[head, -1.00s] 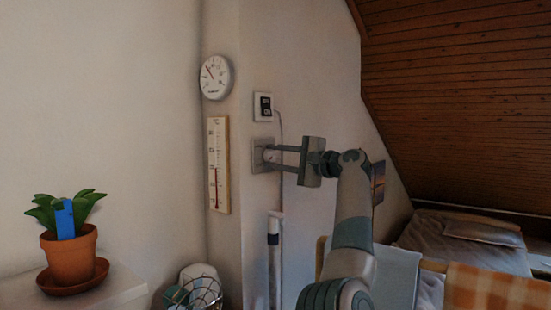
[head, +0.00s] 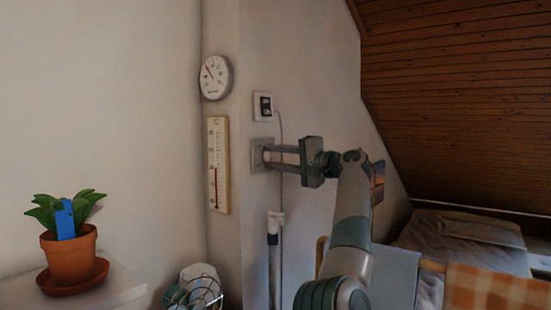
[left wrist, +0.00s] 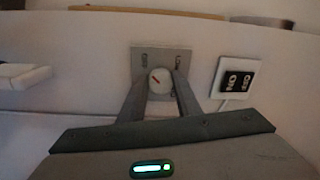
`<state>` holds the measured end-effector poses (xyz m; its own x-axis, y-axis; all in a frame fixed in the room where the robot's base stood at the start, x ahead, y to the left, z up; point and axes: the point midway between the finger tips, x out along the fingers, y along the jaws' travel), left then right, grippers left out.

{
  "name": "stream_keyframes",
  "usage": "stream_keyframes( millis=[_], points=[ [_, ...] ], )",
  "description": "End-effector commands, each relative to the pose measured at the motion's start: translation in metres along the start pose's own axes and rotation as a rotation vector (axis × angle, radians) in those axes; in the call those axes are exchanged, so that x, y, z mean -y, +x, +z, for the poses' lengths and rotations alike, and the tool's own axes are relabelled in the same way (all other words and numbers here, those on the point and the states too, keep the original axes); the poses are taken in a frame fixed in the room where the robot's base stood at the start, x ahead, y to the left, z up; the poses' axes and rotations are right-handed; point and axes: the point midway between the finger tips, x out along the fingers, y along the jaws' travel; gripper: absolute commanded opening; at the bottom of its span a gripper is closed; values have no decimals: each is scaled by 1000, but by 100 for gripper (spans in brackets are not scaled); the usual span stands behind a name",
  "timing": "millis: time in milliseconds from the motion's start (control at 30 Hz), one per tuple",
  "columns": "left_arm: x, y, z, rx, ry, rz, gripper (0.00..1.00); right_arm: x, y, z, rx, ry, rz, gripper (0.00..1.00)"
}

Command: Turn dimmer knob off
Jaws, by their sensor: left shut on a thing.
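The dimmer knob (left wrist: 160,82) is a round white knob with a small red mark, on a grey square wall plate (left wrist: 148,58). In the head view the plate (head: 257,150) is on the wall below a small black-and-white device. My left gripper (left wrist: 161,88) is shut on the knob, one finger on each side of it. In the head view my left gripper (head: 266,158) reaches the plate from the right, and its fingers hide most of the knob. The red mark points slantwise in the wrist view. My right gripper is not in view.
A white-framed device (head: 263,107) with a hanging cable is just above the plate. A round dial (head: 215,77) and a thermometer (head: 219,165) hang to the left. A white pole (head: 274,245) stands below. A potted plant (head: 70,255) and a wire basket (head: 196,292) are lower left.

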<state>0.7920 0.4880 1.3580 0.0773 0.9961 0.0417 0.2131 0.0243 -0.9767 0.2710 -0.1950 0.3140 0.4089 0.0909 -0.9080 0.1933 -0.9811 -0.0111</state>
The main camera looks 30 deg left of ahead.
Motion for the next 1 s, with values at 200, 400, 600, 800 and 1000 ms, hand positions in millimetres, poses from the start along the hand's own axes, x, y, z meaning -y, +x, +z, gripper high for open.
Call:
stream_keyframes(
  millis=[200, 400, 600, 800, 1000],
  points=[
    [-1, 0, 0, 0, 1, 2, 49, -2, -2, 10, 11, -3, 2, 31],
    [0, 0, 0, 0, 1, 1, 49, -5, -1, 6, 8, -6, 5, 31],
    [-1, -7, 0, -2, 0, 0, 49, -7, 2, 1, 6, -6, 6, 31],
    [-2, -30, 0, -3, 1, 0, 49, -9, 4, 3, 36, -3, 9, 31],
    [-2, -67, -1, -4, 1, 2, 49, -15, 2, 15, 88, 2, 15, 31]
  ],
)
